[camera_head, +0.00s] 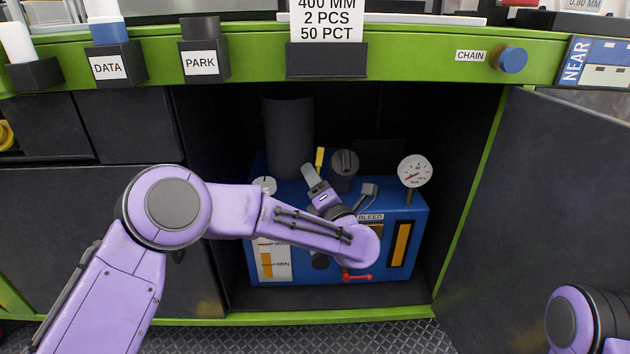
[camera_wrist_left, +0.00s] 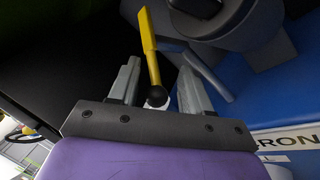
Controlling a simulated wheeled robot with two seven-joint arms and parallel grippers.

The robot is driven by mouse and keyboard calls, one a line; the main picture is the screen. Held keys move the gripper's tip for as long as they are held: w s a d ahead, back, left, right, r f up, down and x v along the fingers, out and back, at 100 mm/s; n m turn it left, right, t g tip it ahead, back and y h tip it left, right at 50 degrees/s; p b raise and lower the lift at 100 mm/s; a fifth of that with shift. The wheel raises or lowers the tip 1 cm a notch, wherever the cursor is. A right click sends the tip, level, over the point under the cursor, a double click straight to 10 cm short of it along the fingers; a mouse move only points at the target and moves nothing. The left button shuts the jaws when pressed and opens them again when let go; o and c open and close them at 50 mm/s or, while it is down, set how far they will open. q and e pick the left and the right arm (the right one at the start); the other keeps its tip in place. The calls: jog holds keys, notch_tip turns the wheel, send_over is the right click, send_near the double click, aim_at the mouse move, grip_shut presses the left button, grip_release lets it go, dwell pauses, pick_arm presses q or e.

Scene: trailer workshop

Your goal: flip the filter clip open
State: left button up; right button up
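The yellow lever (camera_head: 320,160), which looks like the filter clip, stands upright on the blue unit, left of a dark round cap (camera_head: 345,163). In the left wrist view the yellow lever (camera_wrist_left: 149,45) has a black ball end (camera_wrist_left: 156,95) and appears between my left fingers. My left gripper (camera_head: 310,172) reaches over the unit just left of the lever; it also shows in the left wrist view (camera_wrist_left: 158,72). Its fingers are apart, with gaps on both sides of the lever. Whether either finger touches it is unclear. My right gripper is out of view.
The blue unit (camera_head: 408,225) sits inside a dark cabinet under a green-edged bench (camera_head: 420,52). A gauge (camera_head: 415,170), a small grey lever (camera_head: 368,190) and a red valve handle (camera_head: 357,277) are on it. A dark cylinder (camera_head: 288,135) stands behind. An open door (camera_head: 545,200) is at right.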

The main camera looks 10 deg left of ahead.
pick_arm(q)
jog(key=shift+s+a, duration=0.1)
jog(key=shift+a, duration=0.05)
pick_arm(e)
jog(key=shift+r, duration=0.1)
pick_arm(q)
jog(key=p+v, duration=0.2)
jog(key=v, duration=0.8)
jog(key=shift+s+p, duration=0.15)
jog(key=shift+p, duration=0.25)
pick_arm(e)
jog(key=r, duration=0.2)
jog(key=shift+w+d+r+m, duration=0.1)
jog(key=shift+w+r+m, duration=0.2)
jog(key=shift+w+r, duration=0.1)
pick_arm(q)
jog(key=shift+f, duration=0.1)
